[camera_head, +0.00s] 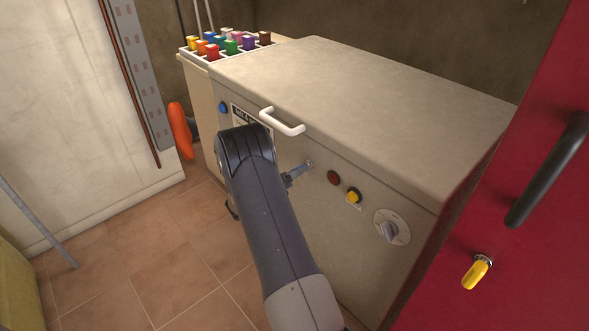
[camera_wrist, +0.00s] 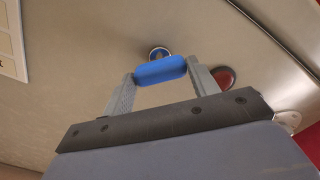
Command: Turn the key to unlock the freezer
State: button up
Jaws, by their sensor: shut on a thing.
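The freezer (camera_head: 365,95) is a beige chest with a closed lid and a white lid handle (camera_head: 282,122). My gripper (camera_head: 297,174) is at its front panel, just left of a red round light. In the wrist view my gripper (camera_wrist: 160,76) is shut on the blue key (camera_wrist: 160,70), with one finger at each end of its head. The key's head lies crosswise, slightly tilted, and partly covers the round lock (camera_wrist: 158,53) behind it. The shaft is hidden, so I cannot tell how deep it sits. My arm hides part of the front panel in the head view.
The red light (camera_head: 334,177), a yellow knob (camera_head: 353,195) and a grey dial (camera_head: 391,229) are right of my gripper. Tiled floor (camera_head: 150,265) is clear at left.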

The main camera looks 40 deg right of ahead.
jog(key=n+p, duration=0.3)
jog(key=n, duration=0.5)
jog(key=shift+n, duration=0.4)
jog(key=shift+n+p, duration=0.3)
jog(key=o, duration=1)
jog(key=shift+a, duration=0.1)
jog(key=a, duration=1)
jog(key=shift+s+a, duration=0.3)
jog(key=shift+s, duration=0.1)
